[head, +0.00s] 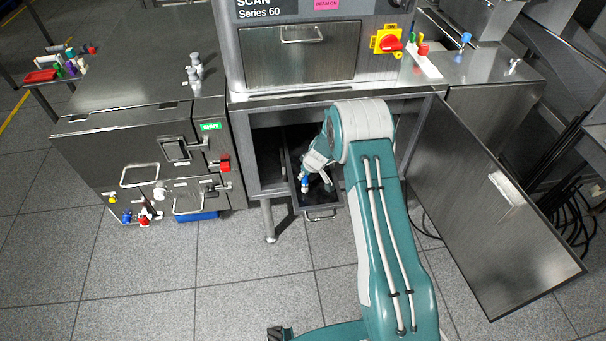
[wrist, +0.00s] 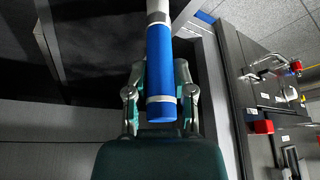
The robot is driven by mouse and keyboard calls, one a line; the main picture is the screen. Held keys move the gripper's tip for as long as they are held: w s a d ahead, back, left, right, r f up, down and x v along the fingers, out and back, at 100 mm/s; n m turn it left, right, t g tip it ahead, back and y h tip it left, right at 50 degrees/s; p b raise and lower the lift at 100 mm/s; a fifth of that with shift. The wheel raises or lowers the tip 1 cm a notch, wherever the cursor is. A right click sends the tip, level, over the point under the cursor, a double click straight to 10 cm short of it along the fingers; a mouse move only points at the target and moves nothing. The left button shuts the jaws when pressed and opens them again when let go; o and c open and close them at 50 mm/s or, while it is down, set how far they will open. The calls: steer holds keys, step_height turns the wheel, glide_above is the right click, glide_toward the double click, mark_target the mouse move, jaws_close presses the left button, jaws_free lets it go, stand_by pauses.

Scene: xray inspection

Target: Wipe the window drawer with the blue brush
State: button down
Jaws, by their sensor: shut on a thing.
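My gripper (head: 310,182) is inside the open lower cabinet of the scanner, at a pulled-out drawer. It is shut on the blue brush (wrist: 161,70), whose blue handle with a white section runs between the two fingers (wrist: 160,88) in the wrist view. A small blue and white end of the brush (head: 304,184) shows in the head view. The drawer (head: 321,213) is dark inside with a metal front and a bar handle; my arm hides part of it. The brush's bristles are hidden, so I cannot tell whether they touch the drawer.
The cabinet's large door (head: 490,205) stands open at the right. A closed metal panel with a handle (head: 300,52) is above. A grey cabinet with latches (head: 145,155) stands at the left. A red and yellow switch (head: 387,41) is at the upper right. The tiled floor in front is clear.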

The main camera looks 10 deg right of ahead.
steer(key=shift+d, duration=0.5)
steer(key=shift+d, duration=0.15)
steer(key=shift+d, duration=0.85)
steer(key=shift+d, duration=0.15)
steer(key=shift+d, duration=0.8)
steer(key=shift+d, duration=0.95)
steer(key=shift+d, duration=0.1)
